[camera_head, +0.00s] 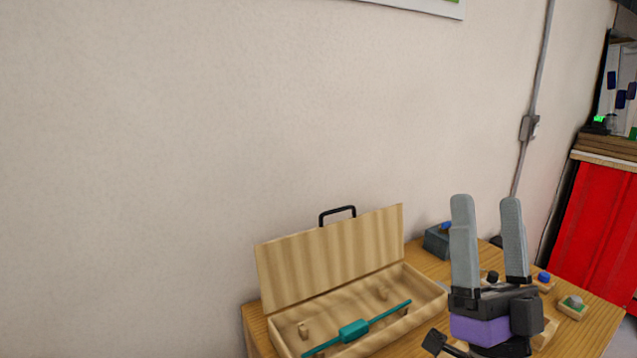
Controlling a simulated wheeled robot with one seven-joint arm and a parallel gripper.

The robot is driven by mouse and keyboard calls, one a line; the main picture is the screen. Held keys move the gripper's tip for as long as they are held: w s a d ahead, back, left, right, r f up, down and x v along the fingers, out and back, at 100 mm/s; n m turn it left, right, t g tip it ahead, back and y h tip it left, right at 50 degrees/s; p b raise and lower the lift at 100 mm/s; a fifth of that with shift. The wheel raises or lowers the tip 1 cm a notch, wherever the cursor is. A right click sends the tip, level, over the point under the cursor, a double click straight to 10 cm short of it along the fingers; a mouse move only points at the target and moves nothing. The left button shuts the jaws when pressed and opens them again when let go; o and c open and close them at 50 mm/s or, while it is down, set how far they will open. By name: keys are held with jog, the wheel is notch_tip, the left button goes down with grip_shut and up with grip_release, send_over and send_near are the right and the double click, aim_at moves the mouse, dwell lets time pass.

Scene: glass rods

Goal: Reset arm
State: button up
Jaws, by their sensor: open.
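My gripper (488,238) is in the lower right of the head view, its two grey fingers pointing up and spread apart. It is open, with nothing between the fingers. It stands in front of the right part of the wooden table (427,263) and hides some of it. An open wooden case (330,258) with a black handle is on the table to the left of my gripper. A teal rod with a thick middle block (354,331) lies slantwise across the case. My gripper is apart from both.
A dark blue-grey box (437,242) stands behind my gripper. Small wooden blocks with a blue top (544,279) and a grey-green top (572,305) sit at the table's right. A red cabinet (602,225) is at far right. The wall (200,130) rises behind the table.

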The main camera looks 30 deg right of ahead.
jog(key=s+a+f+n+g+y, duration=0.25)
jog(key=a+f+n+y, duration=0.35)
jog(key=f, duration=0.4)
jog(key=s+a+f+n+g+y, duration=0.1)
jog(key=a+f+n+g+y, duration=0.25)
jog(key=f+n+y, duration=0.55)
jog(key=s+a+f+m+g, duration=0.2)
jog(key=s+a+f+g, duration=0.1)
jog(key=s+f, duration=0.4)
jog(key=s+a+f+m+g+h, duration=0.1)
jog(key=s+a+f+m+g, duration=0.1)
jog(key=s+f, duration=0.6)
jog(key=shift+s+a+f+g, duration=0.2)
jog(key=shift+s+a+g, duration=0.3)
jog(key=shift+s+a, duration=0.3)
jog(key=shift+d, duration=0.1)
